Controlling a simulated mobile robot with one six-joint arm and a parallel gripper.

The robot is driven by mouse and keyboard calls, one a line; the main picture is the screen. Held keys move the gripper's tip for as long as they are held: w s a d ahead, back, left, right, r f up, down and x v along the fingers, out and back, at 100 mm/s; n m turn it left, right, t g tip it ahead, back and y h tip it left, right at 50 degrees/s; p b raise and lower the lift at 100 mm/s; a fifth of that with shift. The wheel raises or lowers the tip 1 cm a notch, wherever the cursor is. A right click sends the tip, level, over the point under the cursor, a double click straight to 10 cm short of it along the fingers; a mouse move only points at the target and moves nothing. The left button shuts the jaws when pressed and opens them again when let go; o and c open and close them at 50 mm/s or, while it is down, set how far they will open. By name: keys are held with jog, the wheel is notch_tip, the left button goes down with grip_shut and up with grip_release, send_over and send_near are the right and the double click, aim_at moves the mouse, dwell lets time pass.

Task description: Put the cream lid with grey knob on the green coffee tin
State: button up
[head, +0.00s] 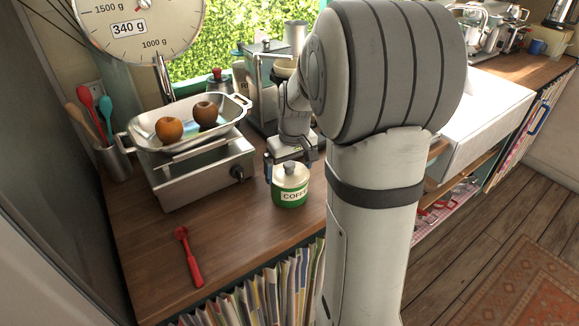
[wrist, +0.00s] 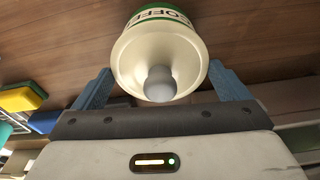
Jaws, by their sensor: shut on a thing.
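The green coffee tin (head: 290,195), with a white COFFEE label, stands upright on the wooden counter. The cream lid with grey knob (head: 288,174) is at the top of the tin and looks level. I cannot tell whether it is fully seated. My gripper (head: 289,160) is shut on the lid, with one finger on each side. In the wrist view the lid (wrist: 135,62) fills the space between the blue-grey fingers of my gripper (wrist: 162,80), its knob pointing at my palm. The tin (wrist: 158,14) shows only partly behind the lid.
A scale (head: 205,172) carrying a metal pan (head: 150,133) with two round fruits stands left of the tin. A red spoon (head: 189,257) lies at the front left. A utensil cup (head: 113,160) is farther left. Curtained shelf fronts (head: 270,292) lie below the counter edge.

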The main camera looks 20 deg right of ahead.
jog(key=o, duration=0.6)
jog(key=r, duration=0.5)
jog(key=s+r, duration=0.1)
jog(key=r, duration=0.1)
jog(key=shift+s+r+b, duration=0.1)
jog(key=shift+r+b, duration=0.2)
jog(key=shift+m+t, duration=0.5)
jog(key=shift+t, duration=0.1)
jog(key=s+a+f, duration=0.1)
jog(key=s+a, duration=0.2)
jog(key=s, duration=0.3)
jog(key=s+a, duration=0.4)
jog(key=s, duration=0.2)
jog(key=s+a+f, duration=0.1)
jog(key=s+a, duration=0.2)
jog(key=s, duration=0.3)
jog(key=shift+s+a+f, duration=0.25)
jog(key=shift+a+f, duration=0.1)
